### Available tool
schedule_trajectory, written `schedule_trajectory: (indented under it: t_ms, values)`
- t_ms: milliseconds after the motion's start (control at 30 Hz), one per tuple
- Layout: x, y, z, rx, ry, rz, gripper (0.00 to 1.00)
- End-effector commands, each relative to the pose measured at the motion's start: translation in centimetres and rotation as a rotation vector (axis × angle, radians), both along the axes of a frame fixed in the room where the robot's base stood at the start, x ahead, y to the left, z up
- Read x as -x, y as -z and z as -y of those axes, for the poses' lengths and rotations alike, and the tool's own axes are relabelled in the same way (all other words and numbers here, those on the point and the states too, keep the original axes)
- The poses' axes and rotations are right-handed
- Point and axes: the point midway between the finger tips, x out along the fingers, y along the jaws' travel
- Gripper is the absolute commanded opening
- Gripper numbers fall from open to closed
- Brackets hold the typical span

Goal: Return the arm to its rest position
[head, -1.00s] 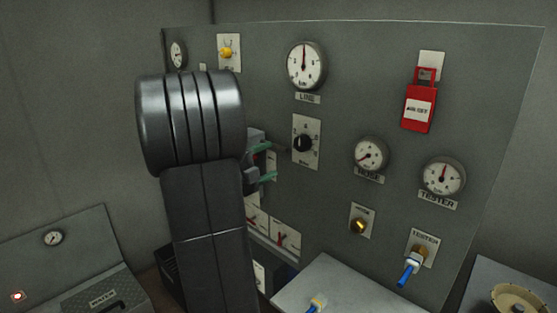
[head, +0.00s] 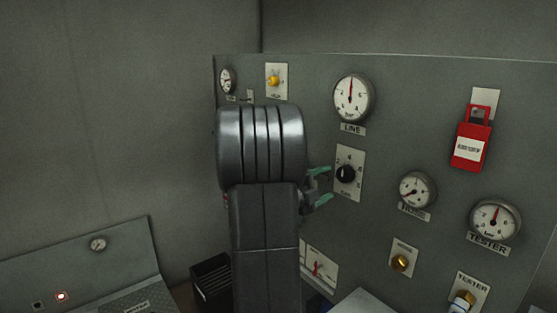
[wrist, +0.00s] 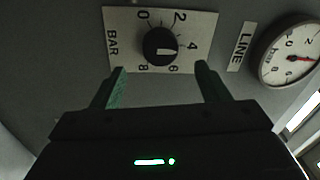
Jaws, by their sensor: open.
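My gripper (head: 322,186) shows in the head view just right of my dark arm, its green-padded fingers pointing at the panel. The wrist view shows the gripper (wrist: 160,90) open and empty, with its fingers apart below the black BAR knob (wrist: 160,46). The knob also shows in the head view (head: 346,174), right of the fingertips. I see no contact between fingers and knob. My arm hides part of the panel and most of the gripper body.
The grey panel (head: 440,120) carries the LINE gauge (head: 351,98), a red tag (head: 470,140), the HOSE gauge (head: 412,190) and the TESTER gauge (head: 494,221). A lower console (head: 80,265) stands at left. The wall area above my arm is clear.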

Motion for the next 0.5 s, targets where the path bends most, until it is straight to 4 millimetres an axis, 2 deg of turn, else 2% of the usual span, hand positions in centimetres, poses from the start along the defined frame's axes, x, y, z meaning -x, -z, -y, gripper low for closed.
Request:
schedule_trajectory:
  t_ms: [200, 500]
  values:
    - [-2.3, -0.4, 3.4, -0.001, 0.003, 0.000, 0.69]
    - [-3.9, -0.5, 5.4, -0.001, 0.000, 0.001, 0.69]
